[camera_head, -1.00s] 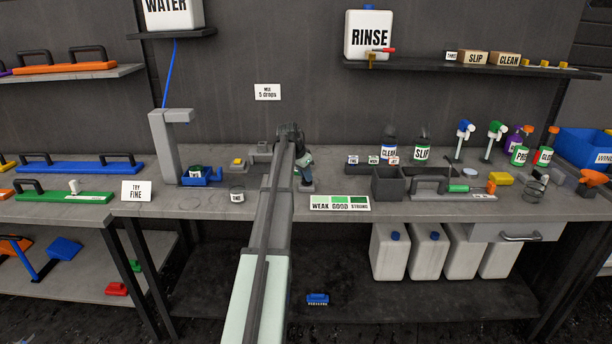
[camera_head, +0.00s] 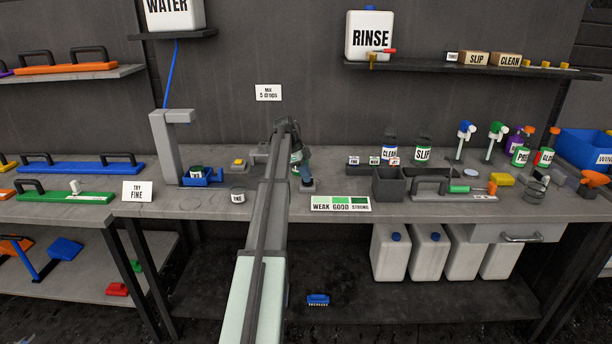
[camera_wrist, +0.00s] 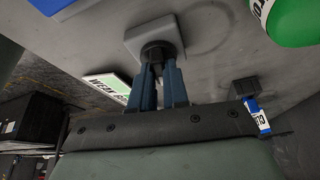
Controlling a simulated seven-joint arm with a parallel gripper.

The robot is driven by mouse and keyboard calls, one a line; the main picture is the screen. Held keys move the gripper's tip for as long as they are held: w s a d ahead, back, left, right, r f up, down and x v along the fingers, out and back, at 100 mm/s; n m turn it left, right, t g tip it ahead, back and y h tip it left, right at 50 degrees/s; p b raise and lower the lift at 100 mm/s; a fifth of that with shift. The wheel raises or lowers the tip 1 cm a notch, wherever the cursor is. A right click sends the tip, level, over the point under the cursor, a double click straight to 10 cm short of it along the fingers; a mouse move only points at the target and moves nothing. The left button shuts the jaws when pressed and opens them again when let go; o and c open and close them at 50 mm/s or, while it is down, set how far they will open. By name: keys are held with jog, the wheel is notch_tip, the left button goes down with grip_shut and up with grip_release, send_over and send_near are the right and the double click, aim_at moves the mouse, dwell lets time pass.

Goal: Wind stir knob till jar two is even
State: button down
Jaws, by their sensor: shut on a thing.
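The knob (camera_wrist: 158,52) is dark and round on a square grey base (camera_wrist: 140,38) in the wrist view. My gripper (camera_wrist: 158,68) has its two blue fingers closed around this knob. In the head view my gripper (camera_head: 303,171) is low over the bench, right of the middle of the arm, and the base (camera_head: 308,186) shows just below it. My arm hides part of the bench there. I cannot tell which vessel is jar two, nor see how even its contents are.
A WEAK/GOOD/STRONG shade card (camera_head: 341,203) lies at the bench front, right of my arm. A TINT pot (camera_head: 238,195) stands to its left. A dark grey bin (camera_head: 387,185) and labelled bottles (camera_head: 422,150) stand to the right. A green-bodied thing (camera_wrist: 290,22) is close in the wrist view.

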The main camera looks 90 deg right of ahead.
jog(key=m+y, duration=0.1)
jog(key=m, duration=0.3)
jog(key=shift+d+m+t+y, duration=0.2)
jog(key=shift+m+t+y, duration=0.1)
jog(key=shift+t+y, duration=0.1)
jog(key=shift+s+m+t+y, duration=0.1)
jog(key=shift+m+t+y, duration=0.4)
jog(key=shift+m, duration=1.3)
jog(key=c, duration=1.1)
grip_release()
